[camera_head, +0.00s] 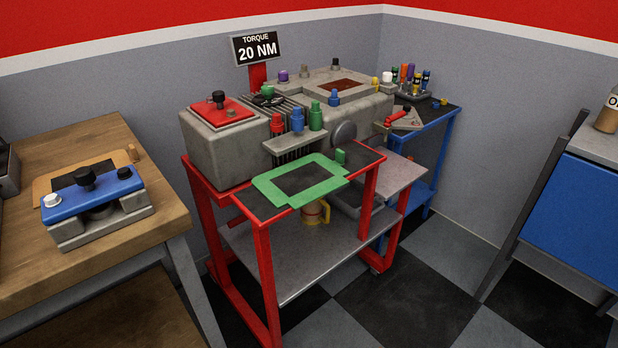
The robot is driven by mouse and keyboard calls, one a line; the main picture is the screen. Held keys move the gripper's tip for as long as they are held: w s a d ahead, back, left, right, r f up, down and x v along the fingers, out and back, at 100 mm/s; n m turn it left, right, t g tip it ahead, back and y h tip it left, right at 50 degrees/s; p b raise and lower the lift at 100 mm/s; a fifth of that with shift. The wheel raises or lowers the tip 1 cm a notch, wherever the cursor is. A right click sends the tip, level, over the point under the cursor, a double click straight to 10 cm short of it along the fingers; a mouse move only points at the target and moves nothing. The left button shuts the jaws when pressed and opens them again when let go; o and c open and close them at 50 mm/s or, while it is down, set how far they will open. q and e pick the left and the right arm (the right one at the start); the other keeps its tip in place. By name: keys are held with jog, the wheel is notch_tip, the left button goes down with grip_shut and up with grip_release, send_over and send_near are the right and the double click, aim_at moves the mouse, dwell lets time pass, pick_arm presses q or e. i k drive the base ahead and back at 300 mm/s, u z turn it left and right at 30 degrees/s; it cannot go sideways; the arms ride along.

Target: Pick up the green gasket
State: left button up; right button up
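The green gasket (265,186) is a flat green frame with a rectangular opening. It lies on the dark top of the red cart (263,232), at the cart's front, in front of the grey engine block (216,152). Part of it reaches to the front edge of the top. A small green peg (340,156) stands at its right rear corner. Neither of my grippers shows in the head view.
A wooden bench (104,238) at left holds a blue-topped fixture (93,195). A blue cart (433,160) with tools stands behind right. A blue cabinet (578,205) is at far right. The chequered floor right of the red cart is clear.

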aim_at(300, 182)
jog(key=u, duration=0.25)
jog(key=k, duration=0.8)
jog(key=z, duration=1.65)
jog(key=i, duration=1.25)
jog(key=u, duration=0.7)
jog(key=i, duration=1)
jog(key=u, duration=0.95)
